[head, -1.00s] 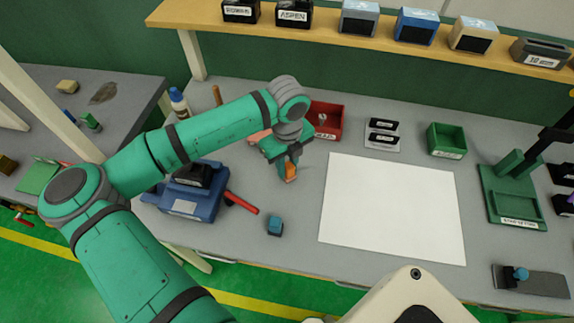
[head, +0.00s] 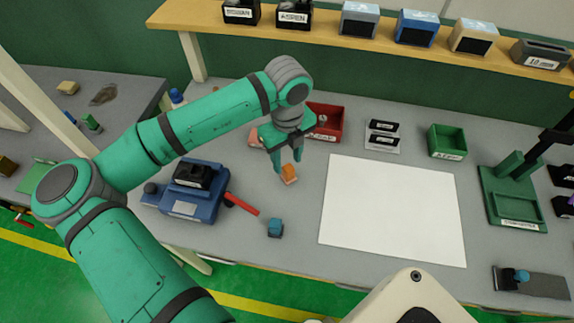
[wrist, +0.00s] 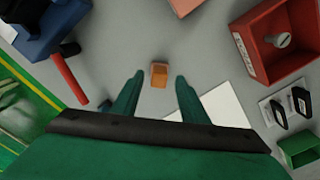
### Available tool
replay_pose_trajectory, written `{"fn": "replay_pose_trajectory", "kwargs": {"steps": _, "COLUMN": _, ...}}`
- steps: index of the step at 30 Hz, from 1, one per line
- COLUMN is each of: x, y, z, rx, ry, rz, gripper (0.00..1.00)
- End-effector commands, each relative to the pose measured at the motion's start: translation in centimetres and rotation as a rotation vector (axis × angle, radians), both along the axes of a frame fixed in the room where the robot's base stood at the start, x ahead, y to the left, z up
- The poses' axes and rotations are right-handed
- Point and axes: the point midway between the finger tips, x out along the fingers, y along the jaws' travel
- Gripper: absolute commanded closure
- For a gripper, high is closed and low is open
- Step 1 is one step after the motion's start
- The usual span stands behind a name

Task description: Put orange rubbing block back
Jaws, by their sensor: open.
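The orange rubbing block (head: 289,171) stands on the grey bench, left of the white sheet, with a paler lower edge. In the wrist view the small orange block (wrist: 158,75) shows between my fingertips, with a gap on each side. My gripper (head: 287,162) is open, pointing down over the block, its fingers spread to either side. The gripper (wrist: 159,79) holds nothing. I cannot tell exactly how high the fingertips are above the bench. A salmon-coloured piece (head: 256,136) lies behind the gripper, partly hidden by it; its edge also shows in the wrist view (wrist: 185,5).
A red bin (head: 325,121) stands just behind right of the gripper. A blue machine with a red handle (head: 241,204) is at left, and a small blue block (head: 275,228) is in front. The white sheet (head: 390,210) is bare. A green bin (head: 446,141) stands at back right.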

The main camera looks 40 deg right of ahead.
Motion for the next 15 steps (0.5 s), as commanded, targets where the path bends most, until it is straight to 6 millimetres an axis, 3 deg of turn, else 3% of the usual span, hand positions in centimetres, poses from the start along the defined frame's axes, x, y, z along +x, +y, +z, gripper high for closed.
{"fn": "replay_pose_trajectory", "kwargs": {"steps": 6, "x": 0.0, "y": 0.0, "z": 4.3, "rx": 0.0, "ry": -0.002, "rz": 0.0, "gripper": 0.6}}
{"fn": "replay_pose_trajectory", "kwargs": {"steps": 15, "x": 0.0, "y": 0.0, "z": 7.2, "rx": 0.0, "ry": 0.001, "rz": 0.001, "gripper": 0.6}}
